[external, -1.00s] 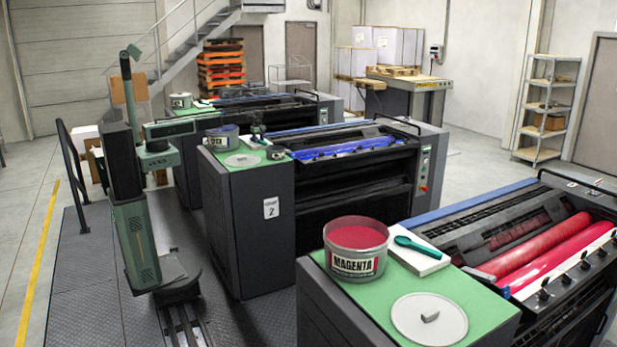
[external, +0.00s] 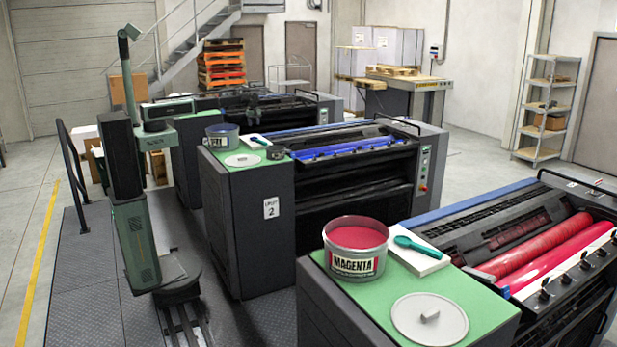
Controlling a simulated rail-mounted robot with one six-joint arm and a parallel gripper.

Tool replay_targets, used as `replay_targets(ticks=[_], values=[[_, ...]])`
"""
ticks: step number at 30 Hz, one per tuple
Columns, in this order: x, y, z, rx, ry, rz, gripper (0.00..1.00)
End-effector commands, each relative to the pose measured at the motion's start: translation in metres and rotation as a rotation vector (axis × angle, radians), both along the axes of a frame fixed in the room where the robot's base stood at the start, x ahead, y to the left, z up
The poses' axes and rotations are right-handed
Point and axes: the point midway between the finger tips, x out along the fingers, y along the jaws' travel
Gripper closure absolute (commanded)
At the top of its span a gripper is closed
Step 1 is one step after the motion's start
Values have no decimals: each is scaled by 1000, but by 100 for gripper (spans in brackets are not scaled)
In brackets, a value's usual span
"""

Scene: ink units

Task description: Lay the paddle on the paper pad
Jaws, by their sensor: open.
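On the middle unit, a white paper pad (external: 250,140) lies on the green top, and a small dark blue paddle (external: 262,142) appears to rest on it. On the near unit, a teal paddle (external: 413,246) lies on another white paper pad (external: 428,263), beside the magenta ink can. My arm stands at the left with its forearm reaching right. My gripper (external: 252,102) is small and dark against the far press, hard to make out, open and apart from the middle pad. The far unit's top is mostly hidden by my forearm.
A magenta can (external: 357,266) and a grey lid (external: 429,318) sit on the near unit. A blue ink can (external: 222,137), a lid (external: 243,160) and a small dark round item (external: 275,152) are on the middle unit. A railing (external: 72,160) stands left of my arm.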

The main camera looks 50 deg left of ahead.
Motion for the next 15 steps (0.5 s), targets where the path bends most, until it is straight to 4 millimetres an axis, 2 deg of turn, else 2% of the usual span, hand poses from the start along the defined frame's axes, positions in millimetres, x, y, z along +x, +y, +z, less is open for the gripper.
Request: replay_targets(ticks=[1, 2, 3, 6, 9, 12, 15], values=[[-43, 1, 0, 1, -1, -136, 50], [-66, 1, 0, 2, -2, -249, 50], [-100, 2, 0, 3, -4, -416, 50], [-176, 3, 0, 5, -7, -836, 50], [-232, 4, 0, 6, -9, -1172, 50], [-263, 5, 0, 7, -9, -1382, 50], [-269, 5, 0, 7, -9, -1456, 50]])
